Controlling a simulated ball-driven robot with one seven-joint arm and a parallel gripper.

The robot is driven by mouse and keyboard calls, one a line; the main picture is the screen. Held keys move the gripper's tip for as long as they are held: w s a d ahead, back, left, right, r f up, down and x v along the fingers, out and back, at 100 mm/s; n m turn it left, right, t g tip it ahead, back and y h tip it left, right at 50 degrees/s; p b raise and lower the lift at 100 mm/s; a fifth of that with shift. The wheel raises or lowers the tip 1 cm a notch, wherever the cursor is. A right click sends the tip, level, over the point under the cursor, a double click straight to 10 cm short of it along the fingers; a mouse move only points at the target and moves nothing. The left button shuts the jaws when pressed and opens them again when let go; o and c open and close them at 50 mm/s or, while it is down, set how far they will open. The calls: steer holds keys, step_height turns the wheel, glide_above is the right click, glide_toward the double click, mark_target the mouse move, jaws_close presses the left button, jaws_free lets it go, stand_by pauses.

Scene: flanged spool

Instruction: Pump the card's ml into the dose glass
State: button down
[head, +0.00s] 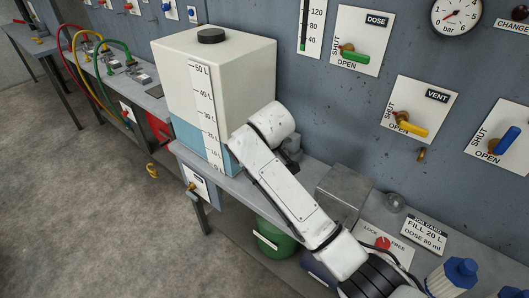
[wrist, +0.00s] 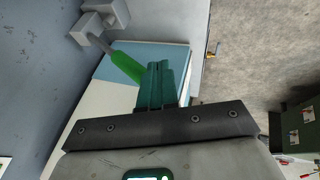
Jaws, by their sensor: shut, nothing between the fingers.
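The job card (head: 425,232) on the bench reads FILL 20 L and DOSE 80 ml. A scale strip (head: 311,25) on the wall is marked 40, 80 and 120; no level is clear on it. The dose valve's green handle (head: 355,56) lies on a plate marked SHUT and OPEN. In the wrist view my gripper (wrist: 158,66) is shut, its green fingers together and empty. A bright green lever (wrist: 127,66) from a grey bracket (wrist: 92,28) ends beside the fingers; contact cannot be told. My arm hides the gripper in the head view.
The white tank (head: 240,65) shows blue liquid (head: 190,140) near its 20 L mark. Vent valve (head: 410,126) with yellow handle and a blue-handled valve (head: 505,140) are on the wall. A LOCK/FREE plate (head: 375,250) and blue-capped bottles (head: 455,275) sit at bench right.

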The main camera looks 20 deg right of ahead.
steer(key=shift+v, duration=1.05)
stand_by(0.9)
